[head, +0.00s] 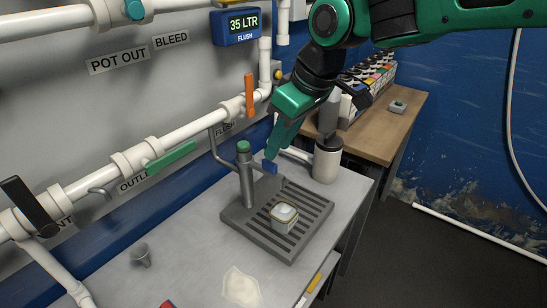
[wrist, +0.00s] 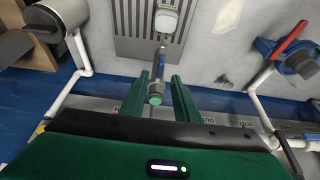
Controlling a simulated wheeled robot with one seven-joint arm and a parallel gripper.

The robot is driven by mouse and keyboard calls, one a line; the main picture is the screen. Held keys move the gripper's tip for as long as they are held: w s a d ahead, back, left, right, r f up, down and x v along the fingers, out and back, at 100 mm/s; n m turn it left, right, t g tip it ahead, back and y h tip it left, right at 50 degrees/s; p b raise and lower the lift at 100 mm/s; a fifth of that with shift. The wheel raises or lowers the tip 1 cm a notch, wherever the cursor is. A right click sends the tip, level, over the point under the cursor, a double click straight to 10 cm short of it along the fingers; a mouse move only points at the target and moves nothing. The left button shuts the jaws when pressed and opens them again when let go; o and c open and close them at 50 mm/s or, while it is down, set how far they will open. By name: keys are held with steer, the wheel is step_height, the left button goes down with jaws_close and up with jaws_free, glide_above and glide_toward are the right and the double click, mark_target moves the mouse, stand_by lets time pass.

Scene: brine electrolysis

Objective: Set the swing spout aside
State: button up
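The swing spout (head: 247,182) is a grey upright post with a green cap, standing at the back edge of the slatted drain tray (head: 237,221). A short arm with a blue part (head: 270,166) reaches from it over the tray. In the wrist view the spout (wrist: 160,68) points up the picture, away from its green cap. My gripper (wrist: 160,79) is open, with one green finger on each side of the spout; I cannot tell whether either touches it. In the head view my gripper (head: 271,152) hangs beside the post, angled down. A small pale-lidded container (head: 284,217) sits on the tray.
A grey cylinder with a white body (head: 327,162) stands behind the tray, near my gripper. White pipes with an orange handle (head: 249,95) and a green handle (head: 171,155) run along the wall. A small grey cup (head: 141,255) and white powder (head: 241,287) lie on the bench's near part.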

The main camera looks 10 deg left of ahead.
mark_target(273, 162)
steer(key=x, duration=0.5)
steer(key=shift+w+a+f, duration=0.1)
steer(key=shift+w+f, duration=0.05)
steer(key=shift+f, duration=0.2)
jaws_close()
